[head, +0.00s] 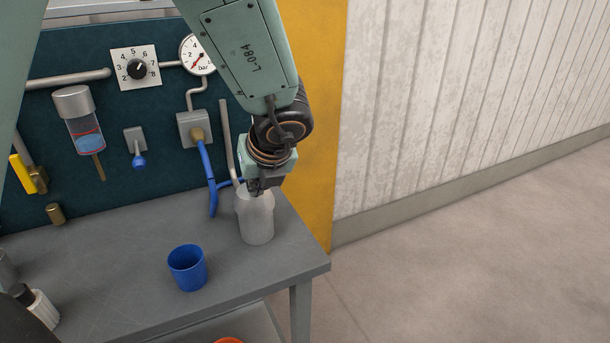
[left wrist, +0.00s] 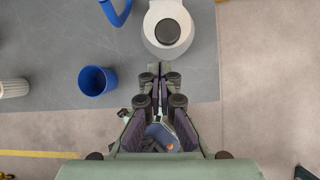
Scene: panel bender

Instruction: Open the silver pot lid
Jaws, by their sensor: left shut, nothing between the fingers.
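The silver pot (head: 256,222) stands upright near the right end of the grey bench. My left gripper (head: 259,189) comes down from above and is at the pot's top in the head view, hiding part of it. In the left wrist view the pot (left wrist: 152,27) shows from above as a pale round shape with a dark round piece (left wrist: 168,31) on its top. There my left gripper (left wrist: 158,70) is shut and empty, with its fingertips just short of the pot's edge. I cannot tell whether they touch it. My right gripper is not in view.
A blue cup (head: 187,268) stands on the bench (head: 120,270) left of the pot. A white ribbed object (head: 43,310) is at the lower left. Open floor (head: 460,270) lies to the right.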

